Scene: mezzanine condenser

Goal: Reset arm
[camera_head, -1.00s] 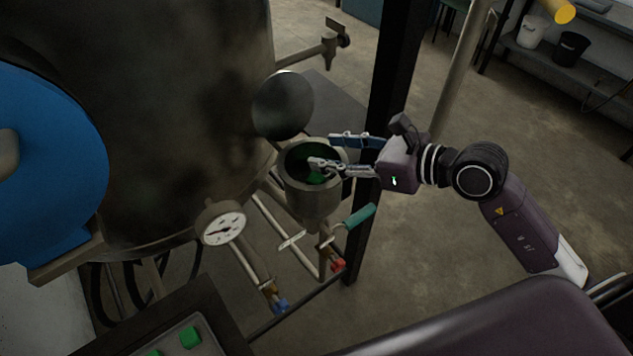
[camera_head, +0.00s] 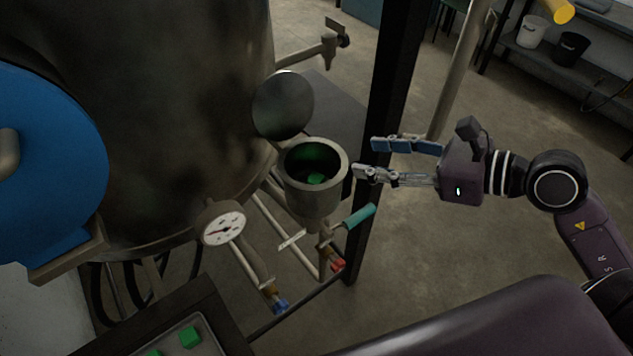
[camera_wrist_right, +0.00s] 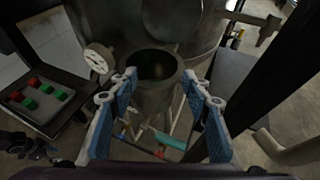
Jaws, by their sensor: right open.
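My right gripper (camera_head: 372,158) is open and empty, just right of a small metal cup-shaped vessel (camera_head: 306,205) in the head view. Its two blue-padded fingers point left toward the vessel and stand apart from each other. In the right wrist view, the open fingers (camera_wrist_right: 163,101) appear on either side of the vessel (camera_wrist_right: 157,92). A green block (camera_head: 316,179) lies inside the vessel in the head view. The vessel's round lid (camera_head: 283,105) is swung open behind it. My left gripper is not in view.
A large metal tank (camera_head: 170,110) with a blue round cover (camera_head: 45,165) fills the left. A dial gauge (camera_head: 222,222) and a teal-handled valve (camera_head: 360,215) are near the vessel. A black post (camera_head: 385,130) stands behind my right gripper. A tray (camera_wrist_right: 39,111) holds several red and green blocks.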

